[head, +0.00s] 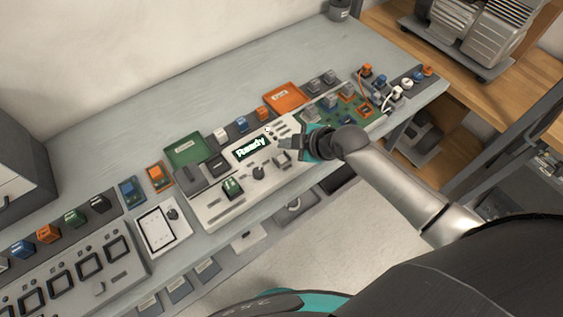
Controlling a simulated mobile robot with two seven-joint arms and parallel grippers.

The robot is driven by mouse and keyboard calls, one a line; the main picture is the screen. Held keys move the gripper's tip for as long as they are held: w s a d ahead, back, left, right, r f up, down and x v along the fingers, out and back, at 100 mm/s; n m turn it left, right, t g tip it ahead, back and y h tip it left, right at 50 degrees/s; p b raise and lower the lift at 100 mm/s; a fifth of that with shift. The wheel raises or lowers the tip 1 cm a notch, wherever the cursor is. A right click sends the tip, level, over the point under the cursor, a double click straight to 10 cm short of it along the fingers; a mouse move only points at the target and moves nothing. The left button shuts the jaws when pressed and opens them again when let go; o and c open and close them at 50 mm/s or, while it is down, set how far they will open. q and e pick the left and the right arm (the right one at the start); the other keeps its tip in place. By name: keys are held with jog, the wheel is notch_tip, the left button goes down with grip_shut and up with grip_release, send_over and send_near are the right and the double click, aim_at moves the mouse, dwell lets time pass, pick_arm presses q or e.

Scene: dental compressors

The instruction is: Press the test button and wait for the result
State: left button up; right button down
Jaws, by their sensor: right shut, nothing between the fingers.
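A light grey test panel (212,207) lies on the bench. Its small black display (251,147) reads "Ready". A dark knob (258,172) and a slot with a green and black part (232,187) sit on the panel's face. My right gripper (281,146) is shut and empty. Its fingertips are over the panel, just right of the display; I cannot tell whether they touch it. The test button cannot be made out for certain and may be hidden by the gripper. My left gripper is not in view.
A green tray (188,149) and an orange tray (283,96) lie behind the panel. A green circuit board with cables (352,108) is to the right. A white tablet-like plate (162,229) and a panel with square frames (75,278) are to the left. The bench's back (190,92) is clear.

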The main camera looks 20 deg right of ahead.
aim_at(286, 160)
notch_tip(286, 160, down, 3)
jog(key=shift+f+b, duration=0.2)
jog(key=shift+b, duration=0.9)
jog(key=shift+f, duration=0.25)
dwell(0.9)
jog(key=shift+f+b, duration=0.4)
jog(key=shift+f+b, duration=0.35)
jog(key=shift+f, duration=0.15)
dwell(0.5)
jog(key=shift+r, duration=0.1)
jog(key=shift+r+p, duration=0.8)
jog(key=shift+p, duration=0.15)
